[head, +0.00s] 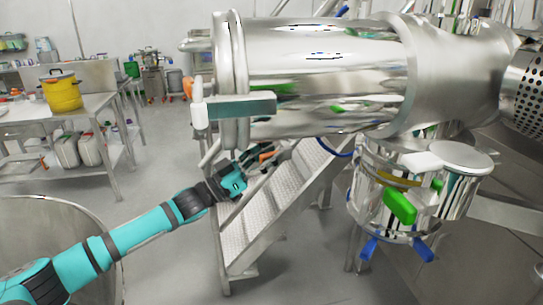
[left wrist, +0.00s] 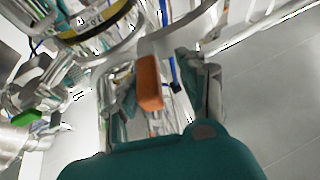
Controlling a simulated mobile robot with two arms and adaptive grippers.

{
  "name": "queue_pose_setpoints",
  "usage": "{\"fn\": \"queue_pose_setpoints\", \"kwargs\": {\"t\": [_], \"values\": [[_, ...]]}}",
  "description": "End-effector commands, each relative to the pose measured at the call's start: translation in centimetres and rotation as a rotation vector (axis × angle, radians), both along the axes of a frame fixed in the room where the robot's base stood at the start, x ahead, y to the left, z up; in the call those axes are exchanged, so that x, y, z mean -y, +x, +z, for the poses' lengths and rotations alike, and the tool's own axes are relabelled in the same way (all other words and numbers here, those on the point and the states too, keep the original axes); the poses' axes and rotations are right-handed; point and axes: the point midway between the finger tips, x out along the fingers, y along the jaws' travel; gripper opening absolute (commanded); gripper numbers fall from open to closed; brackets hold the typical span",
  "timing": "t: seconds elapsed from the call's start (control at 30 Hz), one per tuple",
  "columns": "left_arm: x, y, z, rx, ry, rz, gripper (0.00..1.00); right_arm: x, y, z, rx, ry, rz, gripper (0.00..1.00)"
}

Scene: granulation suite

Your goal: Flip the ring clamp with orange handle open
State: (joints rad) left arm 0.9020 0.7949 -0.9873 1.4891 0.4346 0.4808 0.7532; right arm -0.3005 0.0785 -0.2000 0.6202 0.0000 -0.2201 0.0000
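The orange handle (left wrist: 150,83) shows in the left wrist view, pointing toward my wrist from a curved metal band (left wrist: 178,32) of the ring clamp. My left gripper (left wrist: 160,88) is open, with one finger on each side of the handle. There is a gap beside the handle, and I see no firm grip. In the head view my left gripper (head: 262,157) is under the large steel cylinder, with a small orange patch at its fingertips. Most of the clamp is hidden there. My right gripper is not in view.
The large steel cylinder (head: 325,70) hangs just above my left gripper. Metal stairs (head: 255,215) stand behind it. A steel vessel with a green handle (head: 400,206) and blue handles is to the right. A table with a yellow pot (head: 62,92) stands far left.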

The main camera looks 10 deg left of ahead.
Motion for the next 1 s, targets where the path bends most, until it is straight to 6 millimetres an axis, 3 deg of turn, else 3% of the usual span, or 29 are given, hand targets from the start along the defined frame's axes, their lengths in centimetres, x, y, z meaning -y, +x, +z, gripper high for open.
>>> {"fn": "queue_pose_setpoints", "kwargs": {"t": [0.33, 0.8, 1.0], "values": [[-0.3, -0.5, -0.4, 0.000, 0.001, -0.003, 0.42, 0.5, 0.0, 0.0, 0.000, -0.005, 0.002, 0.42], [-6.9, -5.7, -4.0, -0.003, 0.002, 0.000, 0.42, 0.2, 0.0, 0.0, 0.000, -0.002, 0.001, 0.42], [-8.3, -6.9, -4.7, -0.002, 0.001, -0.001, 0.42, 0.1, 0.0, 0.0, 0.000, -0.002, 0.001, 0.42]]}}
